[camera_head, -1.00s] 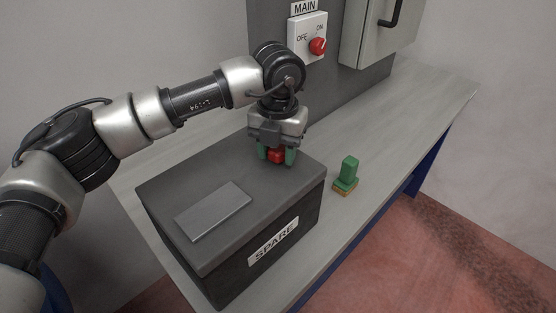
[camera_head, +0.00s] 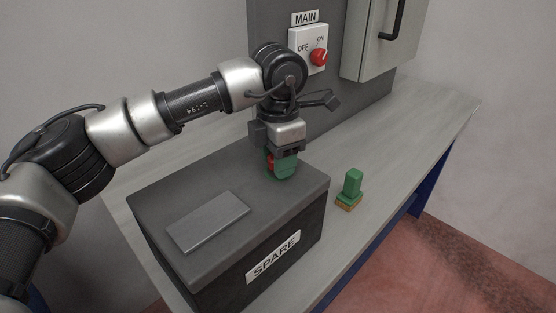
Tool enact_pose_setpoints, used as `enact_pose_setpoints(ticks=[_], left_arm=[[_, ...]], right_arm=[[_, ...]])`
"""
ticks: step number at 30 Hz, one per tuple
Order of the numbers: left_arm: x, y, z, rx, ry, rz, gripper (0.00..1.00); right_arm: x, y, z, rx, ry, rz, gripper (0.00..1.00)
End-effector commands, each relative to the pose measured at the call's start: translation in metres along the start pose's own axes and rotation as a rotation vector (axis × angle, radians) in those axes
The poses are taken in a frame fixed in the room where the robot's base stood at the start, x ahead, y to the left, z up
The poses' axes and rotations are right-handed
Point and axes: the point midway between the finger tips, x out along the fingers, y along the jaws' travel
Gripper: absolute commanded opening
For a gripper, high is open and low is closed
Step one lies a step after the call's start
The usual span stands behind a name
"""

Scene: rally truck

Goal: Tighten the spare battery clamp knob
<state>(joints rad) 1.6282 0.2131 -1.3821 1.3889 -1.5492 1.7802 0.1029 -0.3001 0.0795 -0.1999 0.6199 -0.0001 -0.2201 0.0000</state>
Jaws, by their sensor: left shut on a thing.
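The spare battery (camera_head: 295,215) is a dark grey box with a white SPARE label, standing on the bench. My right gripper is not in view.
A flat grey plate (camera_head: 208,221) lies on the battery top. A green block-handled brush (camera_head: 350,189) stands on the bench (camera_head: 400,130) right of the battery. The MAIN switch (camera_head: 318,57) with a red knob and a grey cabinet (camera_head: 375,40) are on the panel behind. The bench's right end is clear.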

Motion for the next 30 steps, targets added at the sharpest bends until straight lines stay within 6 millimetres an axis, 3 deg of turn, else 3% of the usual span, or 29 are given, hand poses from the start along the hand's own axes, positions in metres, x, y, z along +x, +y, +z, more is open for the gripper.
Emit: enact_pose_setpoints(ticks=[18, 19, 23, 30], left_arm=[[-0.0059, 0.0019, 0.0006, 0.038, -0.010, 0.007, 0.19], [-0.0059, 0.0019, 0.0006, 0.038, -0.011, 0.007, 0.46], [-0.0047, 0.0016, 0.0004, 0.038, -0.008, 0.006, 0.66], [-0.0024, 0.0008, 0.0003, 0.039, -0.004, 0.003, 0.69]], right_arm=[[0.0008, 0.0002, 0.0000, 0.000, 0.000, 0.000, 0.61], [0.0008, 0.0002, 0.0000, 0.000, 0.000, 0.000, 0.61], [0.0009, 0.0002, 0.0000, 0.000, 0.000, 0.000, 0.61], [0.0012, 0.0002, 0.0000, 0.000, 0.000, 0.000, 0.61]])
